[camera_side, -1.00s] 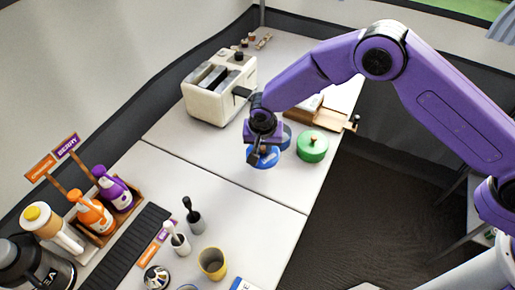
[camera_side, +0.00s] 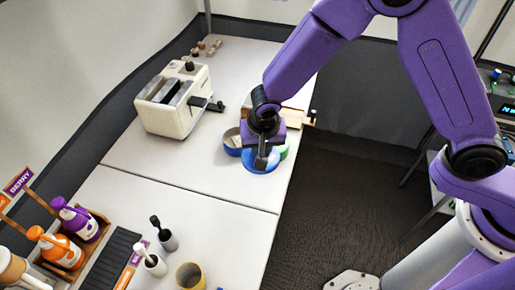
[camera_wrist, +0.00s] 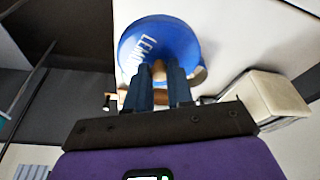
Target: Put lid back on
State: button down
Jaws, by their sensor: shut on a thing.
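A round blue lid (camera_side: 258,165) hangs under my gripper (camera_side: 262,152) in the side view. In the wrist view the blue lid (camera_wrist: 160,42) shows white lettering starting "LEM", and my gripper (camera_wrist: 159,78) is shut on its wooden knob (camera_wrist: 159,68). A blue pot (camera_side: 231,146) stands open on the white counter, just left of my gripper, with a pale inside. The lid is to the right of the pot, not over it. A green container (camera_side: 284,151) is mostly hidden behind my gripper and the lid. The lid's height above the counter is hard to tell.
A wooden board (camera_side: 296,117) lies behind my gripper near the counter's right edge. Orange and purple pump bottles (camera_side: 75,222) and a yellow cup (camera_side: 190,276) stand in front. The counter left of the pot is clear.

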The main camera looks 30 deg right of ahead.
jog(key=w+f+n+y, duration=0.1)
jog(key=w+f+n, duration=0.15)
jog(key=w, duration=1.35)
jog(key=shift+n, duration=0.45)
jog(key=shift+w+d+f, duration=0.1)
jog(key=shift+d+f, duration=0.15)
jog(key=shift+f, duration=1.15)
jog(key=shift+w+d+f, duration=0.1)
jog(key=shift+d+f, duration=0.1)
jog(key=shift+f, duration=1.2)
jog(key=shift+f, duration=0.2)
jog(key=shift+c, duration=2.2)
grip_release()
notch_tip(320, 180, up, 7)
